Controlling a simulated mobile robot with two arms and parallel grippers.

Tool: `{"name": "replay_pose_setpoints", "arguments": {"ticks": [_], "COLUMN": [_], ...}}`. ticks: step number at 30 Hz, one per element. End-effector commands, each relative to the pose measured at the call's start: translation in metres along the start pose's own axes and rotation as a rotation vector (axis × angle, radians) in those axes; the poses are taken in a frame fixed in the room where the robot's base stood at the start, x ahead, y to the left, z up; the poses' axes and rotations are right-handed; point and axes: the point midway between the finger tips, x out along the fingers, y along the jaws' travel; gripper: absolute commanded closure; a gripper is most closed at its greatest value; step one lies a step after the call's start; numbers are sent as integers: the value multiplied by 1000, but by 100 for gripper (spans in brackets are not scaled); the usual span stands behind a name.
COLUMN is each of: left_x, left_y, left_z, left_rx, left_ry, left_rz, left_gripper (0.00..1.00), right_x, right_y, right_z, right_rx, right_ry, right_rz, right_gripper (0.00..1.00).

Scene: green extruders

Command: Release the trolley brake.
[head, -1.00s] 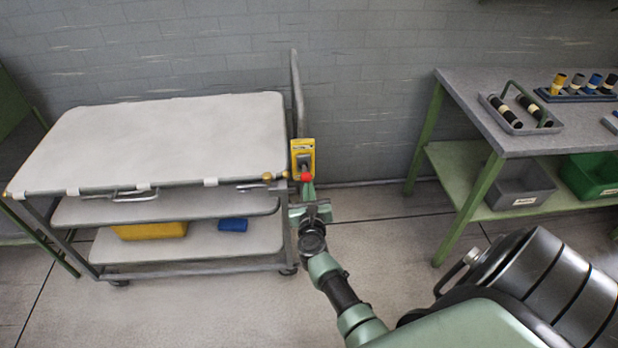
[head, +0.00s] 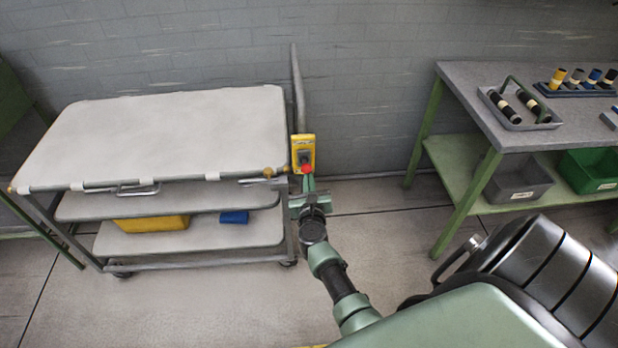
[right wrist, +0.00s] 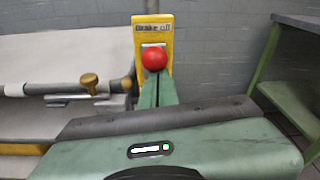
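The trolley (head: 150,135) stands at the left with a white top and two lower shelves. A yellow brake plate (head: 302,145) is at its right end, and its "Brake off" label reads in the right wrist view (right wrist: 153,28). The red brake knob (head: 306,169) sits on a short dark lever in front of the plate; it also shows in the right wrist view (right wrist: 154,59). My right gripper (head: 308,184) is directly below the knob, fingers together, tips at or very near it. I cannot tell whether they touch. My left gripper is not in view.
A brass-coloured knob (right wrist: 89,82) and rail are left of the fingers. The trolley's upright handle (head: 298,90) rises behind the plate. A workbench (head: 470,100) with trays and bins stands at the right. Floor between trolley and bench is clear.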

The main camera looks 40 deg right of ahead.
Motion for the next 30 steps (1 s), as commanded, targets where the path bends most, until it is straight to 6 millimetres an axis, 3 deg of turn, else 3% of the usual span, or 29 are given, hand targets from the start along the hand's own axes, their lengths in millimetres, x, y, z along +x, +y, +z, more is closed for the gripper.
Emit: {"name": "replay_pose_setpoints", "arguments": {"ticks": [1,7,15,21,30], "left_x": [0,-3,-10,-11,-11], "left_y": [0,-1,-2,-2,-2], "left_z": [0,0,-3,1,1], "left_rx": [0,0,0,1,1], "left_ry": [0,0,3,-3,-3], "left_rz": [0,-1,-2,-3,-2], "left_gripper": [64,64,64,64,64], "right_x": [2,-4,-51,-74,-77], "right_y": [-1,-1,0,0,0], "right_z": [9,10,5,1,0], "right_rx": [2,1,1,1,0], "right_ry": [-15,-16,-5,-1,0], "right_rz": [-3,-3,-1,1,0], "right_gripper": [100,100,100,100,100]}}
